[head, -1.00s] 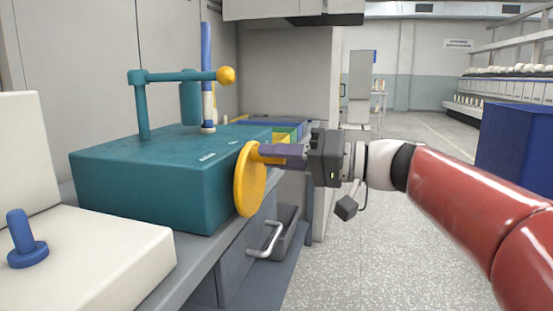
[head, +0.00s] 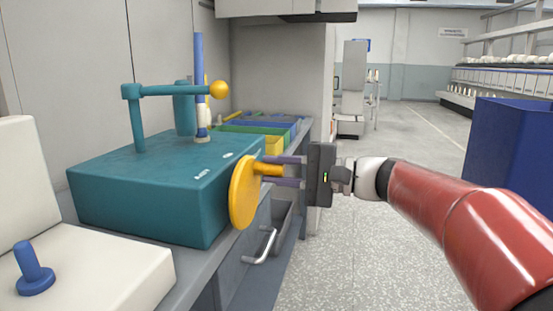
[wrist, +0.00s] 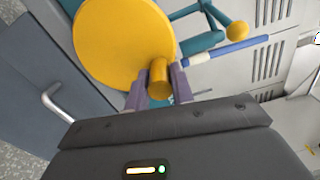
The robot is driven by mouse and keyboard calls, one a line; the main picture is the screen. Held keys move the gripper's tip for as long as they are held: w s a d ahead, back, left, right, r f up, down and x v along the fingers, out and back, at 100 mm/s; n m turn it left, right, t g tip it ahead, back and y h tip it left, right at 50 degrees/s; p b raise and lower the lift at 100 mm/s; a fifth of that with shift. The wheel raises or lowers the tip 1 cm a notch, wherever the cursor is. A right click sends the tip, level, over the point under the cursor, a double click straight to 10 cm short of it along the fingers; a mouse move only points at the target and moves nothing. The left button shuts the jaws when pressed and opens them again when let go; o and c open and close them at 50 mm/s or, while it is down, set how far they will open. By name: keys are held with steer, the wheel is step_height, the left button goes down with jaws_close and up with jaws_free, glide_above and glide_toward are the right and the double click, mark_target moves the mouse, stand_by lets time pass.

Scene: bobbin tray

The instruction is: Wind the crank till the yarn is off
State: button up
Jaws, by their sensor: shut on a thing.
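The teal winding box (head: 150,190) stands on the bench at the left in the head view. Its crank is a yellow disc (head: 243,193) on the box's right side, with a short yellow handle peg (head: 268,169). My gripper (head: 272,172) is shut on this peg, with one purple finger on each side. The wrist view shows the peg (wrist: 158,76) between the fingers and the disc (wrist: 122,42) beyond. A blue upright bobbin (head: 198,70) stands behind the box's top arm, whitish near its foot; I cannot tell how much yarn is on it.
A teal arm with a yellow ball (head: 219,90) rises from the box. A white block with a blue peg (head: 34,270) sits front left. Coloured trays (head: 265,130) lie behind. A drawer handle (head: 262,246) juts out below. The floor at right is open, with a blue bin (head: 512,150).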

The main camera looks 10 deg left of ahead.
mark_target(258, 178)
steer(key=m+p, duration=0.1)
steer(key=w+f+m+p, duration=0.1)
steer(key=m, duration=0.1)
steer(key=shift+m, duration=0.3)
steer(key=shift+w+d+f+m+p, duration=0.15)
steer(key=shift+f+m+p, duration=0.3)
steer(key=shift+m+p, duration=0.3)
steer(key=shift+w+a+f+m+p, duration=0.15)
steer(key=shift+f+m+p, duration=0.35)
steer(key=shift+m, duration=0.45)
steer(key=shift+d, duration=0.1)
steer(key=o, duration=1)
steer(key=shift+d, duration=0.1)
steer(key=d, duration=0.7)
steer(key=shift+s+d, duration=0.3)
steer(key=shift+b, duration=0.3)
